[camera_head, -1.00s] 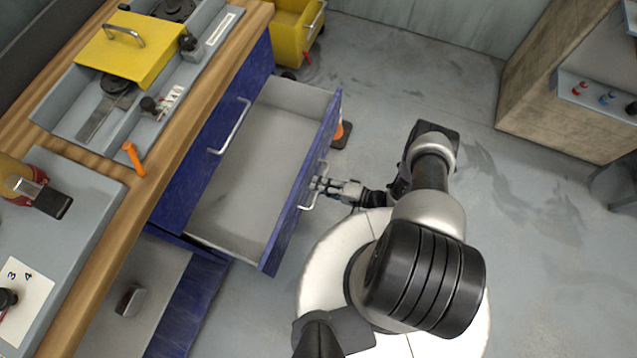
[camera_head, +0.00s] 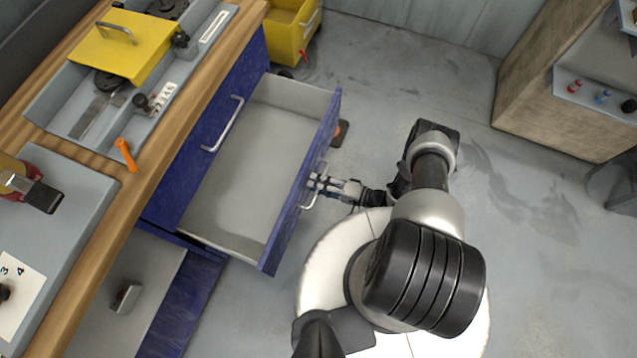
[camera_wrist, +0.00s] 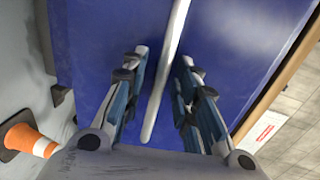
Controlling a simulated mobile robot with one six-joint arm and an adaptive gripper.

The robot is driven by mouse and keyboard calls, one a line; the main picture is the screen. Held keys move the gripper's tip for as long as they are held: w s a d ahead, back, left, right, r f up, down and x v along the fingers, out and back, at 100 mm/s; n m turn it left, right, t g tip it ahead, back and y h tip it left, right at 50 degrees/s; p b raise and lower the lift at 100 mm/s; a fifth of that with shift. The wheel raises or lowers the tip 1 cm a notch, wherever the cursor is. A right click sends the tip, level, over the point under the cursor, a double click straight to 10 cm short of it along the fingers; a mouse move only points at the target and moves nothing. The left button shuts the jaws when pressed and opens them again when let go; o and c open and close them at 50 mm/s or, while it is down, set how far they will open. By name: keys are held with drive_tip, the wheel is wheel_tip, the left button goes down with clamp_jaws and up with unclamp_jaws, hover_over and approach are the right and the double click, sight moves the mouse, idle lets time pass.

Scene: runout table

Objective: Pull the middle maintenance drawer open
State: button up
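The middle maintenance drawer (camera_head: 254,158) is blue-fronted with a grey interior. It stands well out of the blue cabinet and looks empty inside. Its silvery bar handle (camera_head: 309,203) is on the front panel and also shows in the wrist view (camera_wrist: 169,62). My gripper (camera_head: 318,184) is at this handle, outside the drawer front. In the wrist view my gripper's two fingers (camera_wrist: 163,75) slope inward on either side of the bar, which runs between them.
A lower drawer (camera_head: 126,298) is also open, with a small grey object inside. The wooden worktop (camera_head: 180,130) is at left. An orange cone (camera_wrist: 30,140) stands on the floor. A yellow bin (camera_head: 291,32) is at the back. Floor at right is free up to a wooden cabinet (camera_head: 530,100).

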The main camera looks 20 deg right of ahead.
drive_tip(key=v, duration=1.2)
idle(0.5)
